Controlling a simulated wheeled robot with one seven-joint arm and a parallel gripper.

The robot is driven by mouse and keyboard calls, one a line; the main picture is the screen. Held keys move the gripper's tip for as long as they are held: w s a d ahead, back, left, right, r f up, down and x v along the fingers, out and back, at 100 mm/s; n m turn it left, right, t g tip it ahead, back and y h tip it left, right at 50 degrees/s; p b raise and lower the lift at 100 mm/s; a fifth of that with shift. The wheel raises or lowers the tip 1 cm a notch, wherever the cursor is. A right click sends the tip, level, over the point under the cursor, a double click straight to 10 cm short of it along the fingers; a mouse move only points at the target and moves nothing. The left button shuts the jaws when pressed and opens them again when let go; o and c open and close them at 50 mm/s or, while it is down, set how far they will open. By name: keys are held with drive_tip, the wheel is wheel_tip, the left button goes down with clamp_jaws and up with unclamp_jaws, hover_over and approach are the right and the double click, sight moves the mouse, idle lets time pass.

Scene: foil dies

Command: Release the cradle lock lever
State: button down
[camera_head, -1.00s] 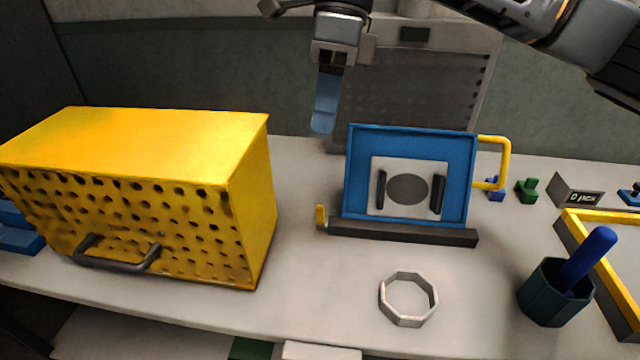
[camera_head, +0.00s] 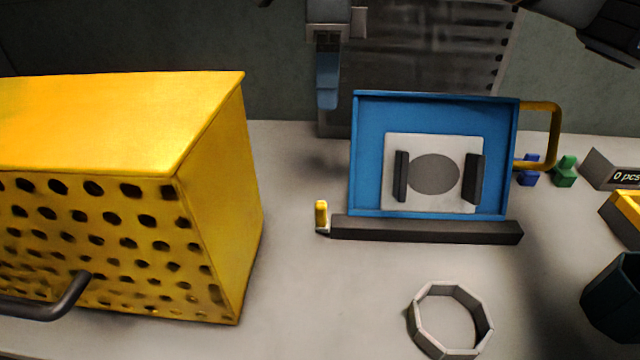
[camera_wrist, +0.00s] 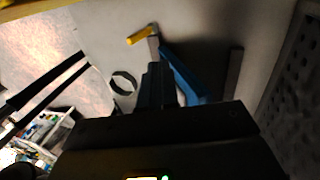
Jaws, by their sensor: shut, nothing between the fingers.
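The small yellow lever (camera_head: 321,214) stands upright at the left end of the dark cradle bar (camera_head: 425,230). In the wrist view the lever (camera_wrist: 141,35) shows beyond my fingertips. A blue framed die (camera_head: 370,150), with a yellow handle (camera_head: 556,135) on its right, stands tilted back behind the bar. It bears a light plate (camera_head: 432,203) with a grey disc and two dark bars. In the wrist view my gripper (camera_wrist: 156,70) also looks shut.
A large yellow perforated box (camera_head: 215,200) stands to the left. A pale octagonal ring (camera_head: 420,335) lies in front of the bar. Small blue (camera_head: 529,170) and green (camera_head: 566,171) pieces, a counter display (camera_head: 622,177) and a dark cup (camera_head: 615,300) are at right. Bench between box and lever is clear.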

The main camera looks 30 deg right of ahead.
idle(0.3)
approach(322, 217)
drive_tip(key=w+d+f, duration=0.3)
drive_tip(key=f, duration=0.1)
drive_tip(key=shift+s+a+f+p, duration=0.3)
drive_tip(key=shift+s+a+f, duration=0.1)
drive_tip(key=shift+s+a, duration=0.3)
drive_tip(key=shift+s+a+f+p, duration=0.3)
drive_tip(key=shift+s+a+f, duration=0.1)
drive_tip(key=shift+s+a, duration=0.25)
